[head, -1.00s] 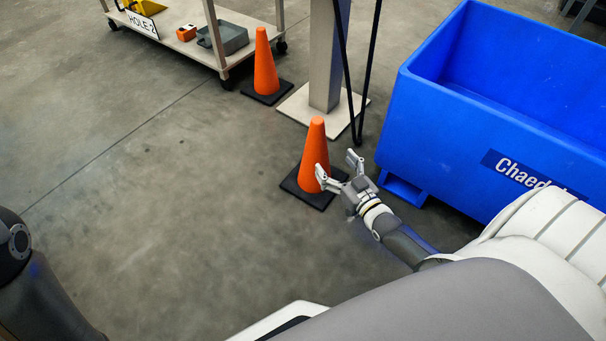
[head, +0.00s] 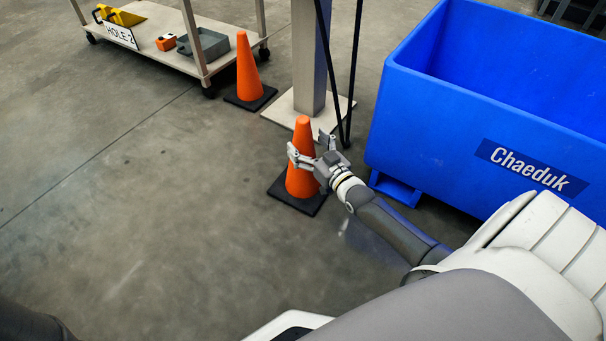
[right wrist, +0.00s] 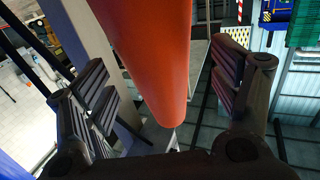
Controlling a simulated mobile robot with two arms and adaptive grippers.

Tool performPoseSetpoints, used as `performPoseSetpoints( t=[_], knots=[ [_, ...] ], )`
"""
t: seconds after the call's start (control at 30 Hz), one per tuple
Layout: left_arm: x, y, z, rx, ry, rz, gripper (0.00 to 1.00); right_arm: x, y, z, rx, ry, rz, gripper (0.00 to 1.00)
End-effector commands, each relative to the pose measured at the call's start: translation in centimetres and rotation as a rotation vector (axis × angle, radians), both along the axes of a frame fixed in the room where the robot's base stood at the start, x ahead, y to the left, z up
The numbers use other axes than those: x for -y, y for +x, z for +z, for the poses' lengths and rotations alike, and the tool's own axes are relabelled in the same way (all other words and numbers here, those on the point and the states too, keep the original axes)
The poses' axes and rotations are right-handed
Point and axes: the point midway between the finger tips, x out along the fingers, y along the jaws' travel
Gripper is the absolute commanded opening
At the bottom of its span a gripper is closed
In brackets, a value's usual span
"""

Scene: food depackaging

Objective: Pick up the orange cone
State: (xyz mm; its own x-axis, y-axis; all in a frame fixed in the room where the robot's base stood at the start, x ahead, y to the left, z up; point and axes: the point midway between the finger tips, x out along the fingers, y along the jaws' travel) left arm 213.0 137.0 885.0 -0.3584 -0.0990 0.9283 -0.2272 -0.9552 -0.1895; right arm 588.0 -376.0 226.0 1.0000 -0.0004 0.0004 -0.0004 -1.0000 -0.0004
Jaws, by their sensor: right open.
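The near orange cone (head: 301,182) stands upright on its black square base on the concrete floor in the head view. My right gripper (head: 311,150) is open at the cone's upper part, with one finger on its left side and the other at its far right. In the right wrist view the orange cone (right wrist: 155,55) runs between the two spread finger pads, with gaps showing on both sides. A second orange cone (head: 248,70) stands farther back, beside the cart. My left gripper is not in view.
A large blue bin (head: 430,130) stands close on the right. A post on a pale base plate (head: 283,107) rises behind the near cone, with black straps beside it. A wheeled cart (head: 150,44) with tools is at upper left. The floor to the left is clear.

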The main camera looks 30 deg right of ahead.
Motion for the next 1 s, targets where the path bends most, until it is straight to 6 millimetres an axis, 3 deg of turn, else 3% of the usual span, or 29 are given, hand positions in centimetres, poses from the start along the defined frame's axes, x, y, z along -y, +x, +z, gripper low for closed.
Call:
performPoseSetpoints(
  t=[0.2, 0.57, 1.0],
  knots=[
    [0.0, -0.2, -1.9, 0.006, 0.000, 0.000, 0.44, 0.2, 2.3, -0.3, 0.001, 0.000, 0.000, 0.82],
    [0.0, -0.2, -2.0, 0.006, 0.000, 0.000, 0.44, 0.1, 2.7, 0.0, 0.000, 0.000, 0.000, 0.82],
    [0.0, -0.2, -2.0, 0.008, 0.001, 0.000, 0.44, 0.1, 2.7, 0.0, 0.000, 0.000, 0.000, 0.25]
  ],
)
